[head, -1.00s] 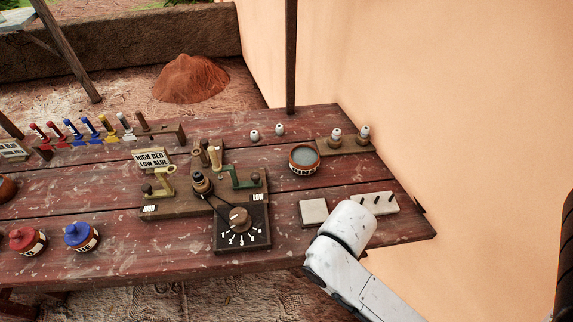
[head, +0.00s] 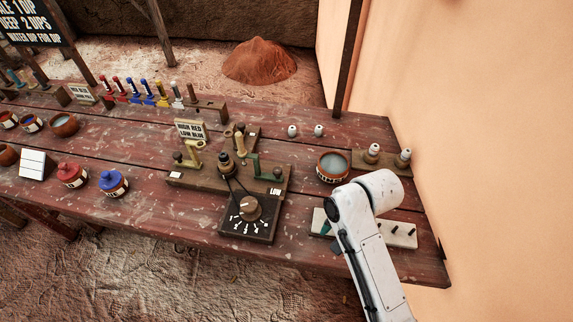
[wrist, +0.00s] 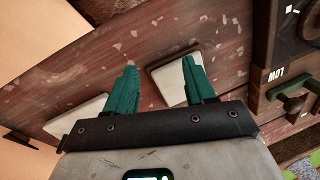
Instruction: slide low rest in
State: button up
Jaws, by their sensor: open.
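The low rest is a green bracket (head: 262,172) with a dark knob, on the wooden stand (head: 196,181) beside the LOW label (head: 275,192). It also shows at the right edge of the wrist view (wrist: 288,104). My gripper (wrist: 160,66) is open and empty, its teal fingers apart above the table, to the side of the rest and not touching it. In the head view my arm hides most of the gripper; a green fingertip shows beside the wrist (head: 326,228). A yellowish bracket (head: 190,155) sits at the stand's other end.
A dial box (head: 248,218) stands in front of the stand. A water bowl (head: 332,167) and a block with two pale knobs (head: 374,158) are at right.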

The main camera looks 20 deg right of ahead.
jog(key=w+r+m+y, duration=0.1)
jog(key=w+r+m, duration=0.15)
jog(key=w, duration=0.35)
jog(key=w+r+m, duration=0.2)
jog(key=w+m, duration=0.1)
jog(key=w, duration=0.2)
jog(key=m+y, duration=0.1)
jog(key=m, duration=0.6)
send_near(278, 170)
jog(key=x, duration=0.8)
jog(key=shift+d+f+p, duration=0.1)
jog(key=shift+d+p, duration=0.05)
jog(key=shift+p, duration=0.2)
grip_shut()
